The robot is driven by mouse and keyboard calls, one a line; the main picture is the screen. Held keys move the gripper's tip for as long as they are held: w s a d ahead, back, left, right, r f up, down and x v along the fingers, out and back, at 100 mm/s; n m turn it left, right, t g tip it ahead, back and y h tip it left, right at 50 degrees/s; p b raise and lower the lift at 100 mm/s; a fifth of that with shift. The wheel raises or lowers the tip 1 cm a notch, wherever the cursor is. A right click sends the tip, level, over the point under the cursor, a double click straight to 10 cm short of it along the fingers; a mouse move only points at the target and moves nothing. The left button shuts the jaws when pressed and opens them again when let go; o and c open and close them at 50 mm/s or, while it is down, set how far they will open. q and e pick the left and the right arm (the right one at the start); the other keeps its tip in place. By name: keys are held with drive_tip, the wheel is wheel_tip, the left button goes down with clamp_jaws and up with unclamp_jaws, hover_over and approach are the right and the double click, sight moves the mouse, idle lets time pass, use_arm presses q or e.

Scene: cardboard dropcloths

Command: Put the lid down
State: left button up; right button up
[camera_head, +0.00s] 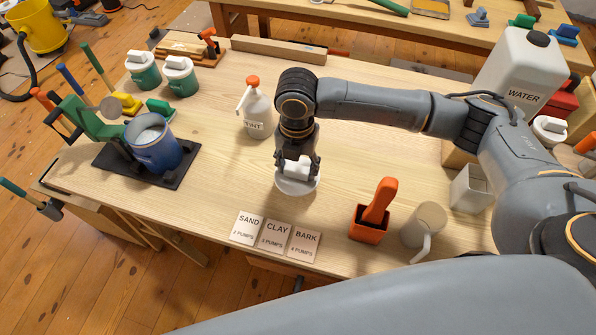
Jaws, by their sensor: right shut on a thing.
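My right gripper (298,164) points down over the middle of the workbench. It is shut on the raised grip of a round white lid (296,186). The lid is level, and I cannot tell whether it touches the bench or hangs just above it. An open blue pot (157,157) with pale contents stands on a dark mat at the left. Two green jars (143,73) and (181,79) behind it wear white lids. My left gripper is not in view.
A spray bottle marked TINT (257,116) stands behind the lid. SAND, CLAY and BARK cards (275,237) lie in front. An orange scoop holder (370,222), a grey mug (424,224) and a grey box (469,190) stand right. Bare wood (222,160) lies left of the lid.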

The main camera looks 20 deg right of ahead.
sight(298, 174)
drive_tip(key=shift+w+d+f, duration=0.1)
drive_tip(key=shift+w+f, duration=0.05)
drive_tip(key=shift+f, duration=0.8)
drive_tip(key=shift+w+d+f, duration=0.1)
drive_tip(key=shift+f, duration=0.85)
drive_tip(key=o, duration=0.9)
drive_tip(key=shift+f, duration=0.1)
wheel_tip(298, 174, up, 12)
drive_tip(key=shift+r, duration=0.15)
